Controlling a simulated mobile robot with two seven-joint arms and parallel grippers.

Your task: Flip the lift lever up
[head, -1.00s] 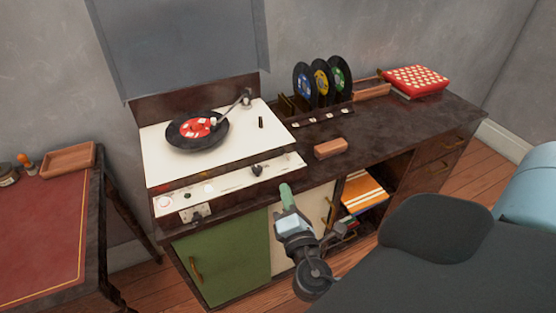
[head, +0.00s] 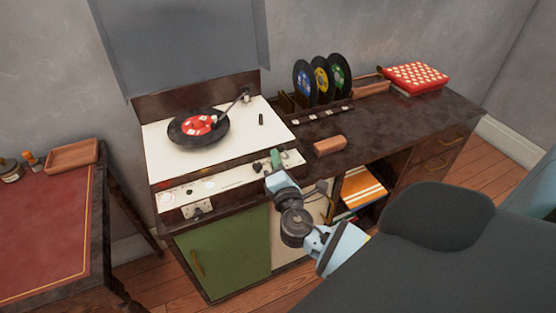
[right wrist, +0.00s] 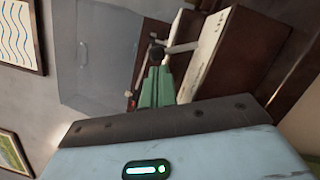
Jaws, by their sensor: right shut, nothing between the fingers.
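The record player's cream front panel (head: 230,180) carries a small dark lever (head: 257,168) near its right end. In the right wrist view this lever shows as a pale rod with a dark round tip (right wrist: 156,53), sticking out from the panel. My right gripper (head: 275,158) is shut and empty, its green fingers just right of the lever in the head view. In the right wrist view the fingertips (right wrist: 157,73) are close to the dark tip; whether they touch it I cannot tell. My left gripper is not in view.
A black record with a red label (head: 198,127) lies on the cream deck, with the tonearm (head: 238,101) beside it. A brown block (head: 329,145) lies on the dark cabinet top, right of the player. Upright records (head: 322,80) stand behind. A red-topped desk (head: 45,230) is at left.

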